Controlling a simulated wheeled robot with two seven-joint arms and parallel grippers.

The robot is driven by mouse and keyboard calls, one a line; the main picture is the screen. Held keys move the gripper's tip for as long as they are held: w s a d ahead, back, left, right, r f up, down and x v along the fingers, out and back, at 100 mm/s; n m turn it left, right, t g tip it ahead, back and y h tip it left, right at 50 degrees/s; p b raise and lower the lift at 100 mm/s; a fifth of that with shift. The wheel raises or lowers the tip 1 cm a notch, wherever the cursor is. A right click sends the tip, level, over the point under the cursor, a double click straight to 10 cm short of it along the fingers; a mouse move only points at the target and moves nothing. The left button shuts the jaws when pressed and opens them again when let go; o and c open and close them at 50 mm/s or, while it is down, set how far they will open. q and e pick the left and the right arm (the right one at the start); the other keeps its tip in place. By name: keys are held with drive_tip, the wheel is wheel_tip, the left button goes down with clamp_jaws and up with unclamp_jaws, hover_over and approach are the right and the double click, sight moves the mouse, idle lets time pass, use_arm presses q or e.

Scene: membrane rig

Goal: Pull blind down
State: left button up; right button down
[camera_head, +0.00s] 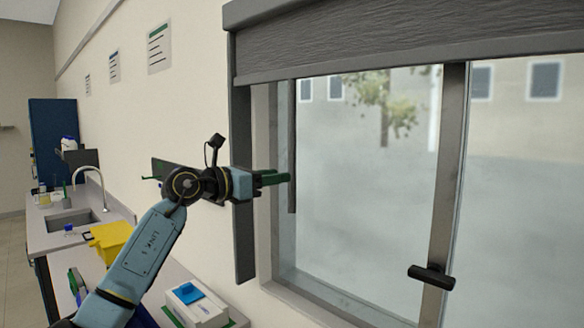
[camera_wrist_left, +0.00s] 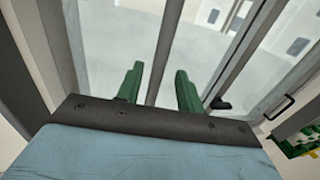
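The dark grey blind (camera_head: 400,42) is rolled up at the top of the window, with its lower edge just above the glass. A thin dark vertical strip (camera_head: 292,120) hangs below it near the window's left side. My left gripper (camera_head: 288,178) reaches in from the left, its green fingertips overlapping the strip in the head view. In the left wrist view the two green fingers (camera_wrist_left: 160,85) stand apart, open. A narrow grey bar (camera_wrist_left: 168,45) shows beyond the gap between them; I cannot tell whether it touches them. My right gripper is not in view.
A dark window handle (camera_head: 431,277) sticks out from the grey window post (camera_head: 447,190). A dark vertical side rail (camera_head: 243,240) runs behind my left gripper. At the left, a counter holds a sink (camera_head: 72,220), a yellow container (camera_head: 110,240) and a white box (camera_head: 197,305).

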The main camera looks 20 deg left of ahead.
use_arm(q)
drive_tip(key=shift+p+x, duration=0.6)
drive_tip(key=shift+x, duration=2.15)
drive_tip(key=shift+c, duration=0.5)
clamp_jaws()
drive_tip(key=shift+a, duration=0.1)
